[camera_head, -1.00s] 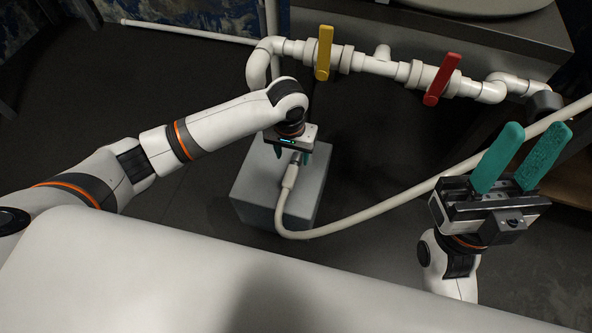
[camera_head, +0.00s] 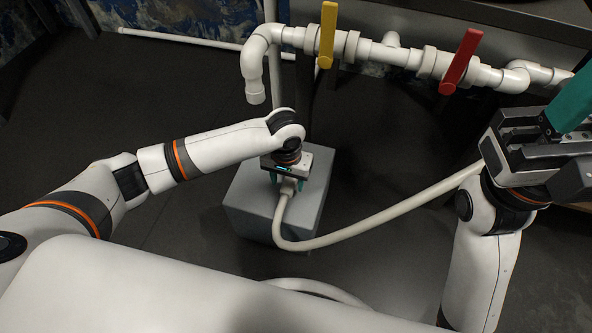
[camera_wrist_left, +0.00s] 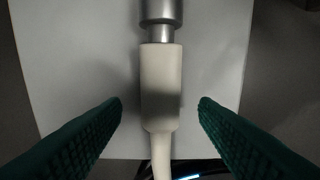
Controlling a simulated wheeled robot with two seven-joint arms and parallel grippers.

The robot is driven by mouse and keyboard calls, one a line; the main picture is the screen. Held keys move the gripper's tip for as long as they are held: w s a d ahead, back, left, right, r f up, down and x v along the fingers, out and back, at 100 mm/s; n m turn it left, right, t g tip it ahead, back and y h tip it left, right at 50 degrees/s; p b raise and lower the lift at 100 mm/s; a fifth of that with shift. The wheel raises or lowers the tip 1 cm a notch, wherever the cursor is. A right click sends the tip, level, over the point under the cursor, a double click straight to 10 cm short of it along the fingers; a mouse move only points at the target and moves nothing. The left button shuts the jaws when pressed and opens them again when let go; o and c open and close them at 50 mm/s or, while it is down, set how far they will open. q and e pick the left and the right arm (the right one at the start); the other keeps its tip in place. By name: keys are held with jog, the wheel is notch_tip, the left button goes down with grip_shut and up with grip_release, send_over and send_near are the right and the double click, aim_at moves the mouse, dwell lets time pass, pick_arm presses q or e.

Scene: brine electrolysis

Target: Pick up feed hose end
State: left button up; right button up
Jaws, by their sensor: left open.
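The feed hose end (camera_head: 287,188) is a thick cream-white sleeve lying over the grey block (camera_head: 245,190). In the left wrist view, the hose end (camera_wrist_left: 160,85) runs down the middle with a silver metal piece (camera_wrist_left: 161,12) at its top. My left gripper (camera_head: 284,184) is over the block, pointing down. In the left wrist view its green fingers (camera_wrist_left: 160,106) are open, one on each side of the sleeve, with a gap on both sides. My right gripper (camera_head: 562,125) is raised at the right edge; only one green finger shows and the rest is cut off.
The white hose (camera_head: 390,211) curves from the block up right, passing behind my right arm. A white pipe run with a yellow valve handle (camera_head: 327,36) and a red valve handle (camera_head: 460,62) stands behind. Dark floor (camera_head: 150,230) is clear left of the block.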

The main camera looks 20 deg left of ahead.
pick_arm(q)
jog(key=shift+f+b, duration=0.3)
jog(key=shift+f, duration=0.5)
jog(key=c, duration=1.1)
jog(key=shift+r, duration=0.15)
